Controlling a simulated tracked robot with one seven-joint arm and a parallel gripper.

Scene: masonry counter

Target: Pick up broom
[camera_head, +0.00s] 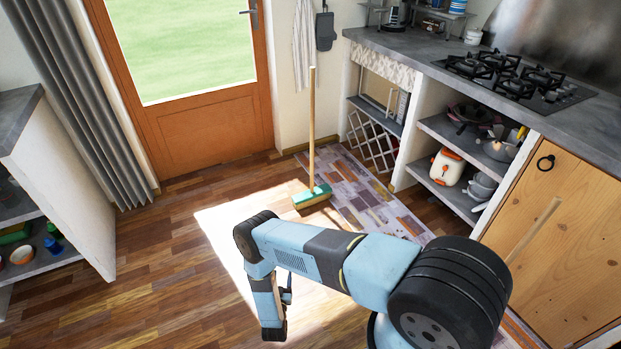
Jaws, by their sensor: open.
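The broom (312,140) stands upright on the floor near the door, at the left end of the patterned rug. It has a long pale wooden handle and a green head with bristles below. My arm reaches in from the lower right and bends down at its left end. My gripper (286,296) is small and partly hidden there, low over the sunlit floor. It is open, in front of the broom and a little to its left, and apart from it.
The patterned rug (365,196) runs along the counter (420,50) with its open shelves. A second wooden stick (533,229) leans before the cabinet door (560,250); my arm hides its lower part. A shelf unit (65,170) stands at left. The middle floor is clear.

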